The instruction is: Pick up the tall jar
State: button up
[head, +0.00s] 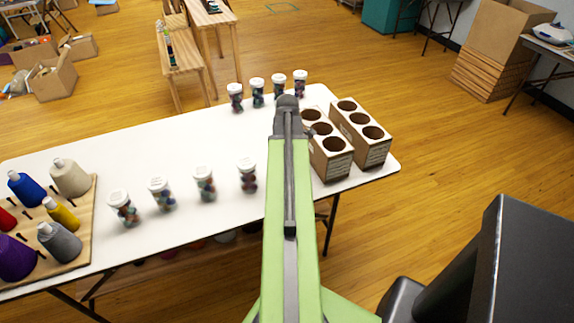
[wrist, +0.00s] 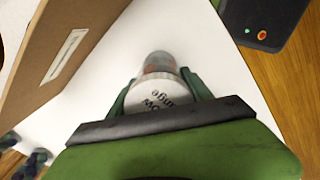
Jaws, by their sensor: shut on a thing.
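In the wrist view, my gripper (wrist: 159,80) has its two green fingers on either side of a clear jar (wrist: 158,62) with a white lid (wrist: 165,101) and dark lettering. It is shut on this jar, whose lower part is mostly hidden. In the head view, my arm hides the gripper and the held jar. Other white-lidded jars stand in a front row, such as one (head: 248,176), and a back row, such as another (head: 235,98). I cannot tell the held jar's height against theirs.
Two cardboard holders with round holes, a nearer one (head: 333,163) and a farther one (head: 377,152), stand at the right end of the white table (head: 155,145). A wooden board (head: 87,225) with thread cones is at the left. The table's middle is clear.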

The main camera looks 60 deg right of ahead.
notch_tip(320, 180, up, 10)
jog(key=p, duration=1)
jog(key=shift+r, duration=0.1)
